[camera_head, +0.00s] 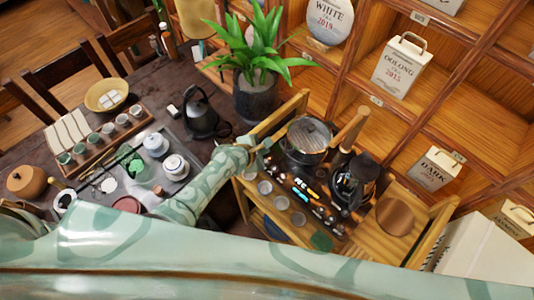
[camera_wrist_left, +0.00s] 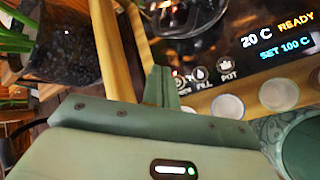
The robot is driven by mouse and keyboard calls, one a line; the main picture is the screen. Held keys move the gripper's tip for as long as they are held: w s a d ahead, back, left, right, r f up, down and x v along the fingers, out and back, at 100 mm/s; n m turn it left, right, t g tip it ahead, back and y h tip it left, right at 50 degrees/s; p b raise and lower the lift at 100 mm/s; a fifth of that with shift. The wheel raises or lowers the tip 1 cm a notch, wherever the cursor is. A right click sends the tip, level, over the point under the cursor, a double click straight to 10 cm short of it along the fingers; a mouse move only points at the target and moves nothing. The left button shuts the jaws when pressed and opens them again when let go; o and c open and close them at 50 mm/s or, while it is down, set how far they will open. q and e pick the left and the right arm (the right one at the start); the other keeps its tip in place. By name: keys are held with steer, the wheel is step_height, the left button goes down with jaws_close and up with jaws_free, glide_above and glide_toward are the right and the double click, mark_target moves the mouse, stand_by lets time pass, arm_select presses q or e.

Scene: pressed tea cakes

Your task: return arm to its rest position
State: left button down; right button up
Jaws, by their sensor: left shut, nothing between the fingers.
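My left arm (camera_head: 205,185), pale green with darker patches, reaches up from the bottom over the gap between the dark table and the wooden tea cart. My left gripper (camera_head: 260,159) is at the cart's left edge, beside the glass pot, and looks small and partly hidden by the wrist. In the left wrist view its green fingers (camera_wrist_left: 163,86) are together and empty, in front of the cart's wooden rail and dark control panel (camera_wrist_left: 240,50). A large pale green arm link of mine crosses the bottom of the head view. My right gripper is not in view.
The cart holds a lidded glass pot (camera_head: 308,137), a dark kettle (camera_head: 355,180) and several pale cups. Wooden posts rise along the cart. A potted plant (camera_head: 257,98) and a black kettle (camera_head: 201,113) stand behind the gripper. The dark table (camera_head: 163,78) carries a tea tray and cups.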

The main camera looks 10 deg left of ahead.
arm_select(q)
steer(key=s+a+r+m+g+y, duration=0.1)
steer(key=s+a+r+m+y, duration=0.4)
steer(key=s+a+r+m, duration=0.75)
steer(key=s+a+r+m+y, duration=0.4)
steer(key=s+a+r+m, duration=0.4)
steer(key=m, duration=0.8)
steer(key=s+d+f+g+h+b, duration=0.1)
steer(key=s+d+f+b, duration=0.15)
steer(key=f, duration=0.85)
steer(key=s+d+f+g+h+b, duration=0.15)
steer(key=f+b, duration=0.25)
steer(key=f, duration=0.8)
steer(key=s+d+f+g+h+b, duration=0.1)
steer(key=d+f+b, duration=0.15)
steer(key=f, duration=0.85)
steer(key=s+f+n+g+b, duration=0.1)
steer(key=s+f+b, duration=0.3)
steer(key=s+f, duration=0.6)
steer(key=s+f+n+g+h+b, duration=0.1)
steer(key=s+f+b, duration=0.3)
steer(key=s+f, duration=0.6)
step_height(320, 180, down, 5)
steer(key=shift+s+a+r+n+g, duration=0.15)
steer(key=shift+s+a+n+g, duration=0.2)
steer(key=shift+n, duration=0.4)
